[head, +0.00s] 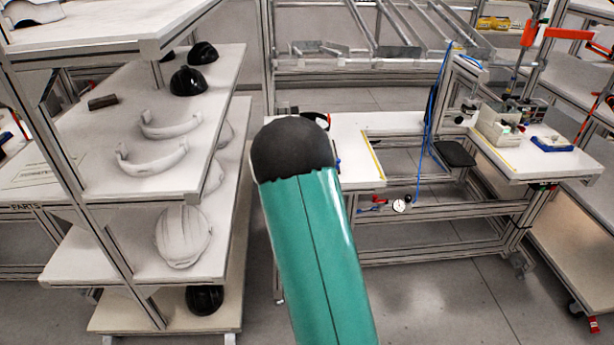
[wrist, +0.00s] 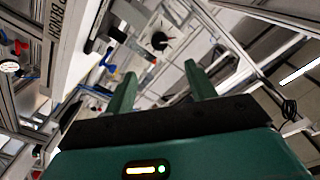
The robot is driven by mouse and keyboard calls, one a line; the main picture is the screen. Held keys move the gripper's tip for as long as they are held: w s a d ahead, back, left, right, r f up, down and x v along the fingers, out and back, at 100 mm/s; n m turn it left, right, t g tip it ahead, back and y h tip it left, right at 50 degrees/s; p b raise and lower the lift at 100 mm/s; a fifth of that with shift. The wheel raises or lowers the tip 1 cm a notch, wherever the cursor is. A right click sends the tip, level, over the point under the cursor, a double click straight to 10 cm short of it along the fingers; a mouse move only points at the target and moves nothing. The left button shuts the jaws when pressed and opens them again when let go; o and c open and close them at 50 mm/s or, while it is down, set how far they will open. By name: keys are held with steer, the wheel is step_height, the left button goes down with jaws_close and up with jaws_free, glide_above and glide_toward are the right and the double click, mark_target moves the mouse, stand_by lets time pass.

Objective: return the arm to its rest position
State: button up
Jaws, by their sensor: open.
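In the head view my arm (head: 312,240), green with a dark rounded joint, rises up the middle of the picture; my gripper is not visible there. In the wrist view my gripper (wrist: 158,90) shows two green fingers standing apart with nothing between them. Beyond the fingers the wrist view shows frames and a work surface at a steep tilt. I cannot tell the distance from the fingers to these.
A shelf rack (head: 150,130) with white and black helmet shells stands close on the left. A workbench (head: 355,150) is behind my arm, and another white table (head: 525,160) with small equipment is at right. Open grey floor (head: 440,300) lies at lower right.

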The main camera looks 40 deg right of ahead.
stand_by(0.7)
steer(key=s+a+r+n+g+y, duration=0.1)
steer(key=s+a+r+n+y, duration=0.2)
steer(key=a, duration=0.4)
steer(key=s+a+r+n+g+y, duration=0.1)
steer(key=s+a+r+n+y, duration=0.1)
steer(key=a+r, duration=0.45)
steer(key=s+a+r+n+g+y, duration=0.2)
steer(key=a+r+y, duration=0.1)
steer(key=a, duration=0.6)
steer(key=s+a+r+n+g+y, duration=0.2)
steer(key=s+a+n, duration=0.3)
steer(key=s+a, duration=0.3)
steer(key=s, duration=0.3)
steer(key=shift+s+a+r+g, duration=0.25)
steer(key=shift+s+r+g, duration=0.05)
steer(key=shift+o, duration=0.6)
steer(key=s+a+n+g, duration=0.2)
steer(key=s+a+n, duration=0.1)
steer(key=s, duration=0.7)
steer(key=shift+s+a+y, duration=0.2)
steer(key=shift+s+y, duration=0.05)
steer(key=shift+y, duration=0.05)
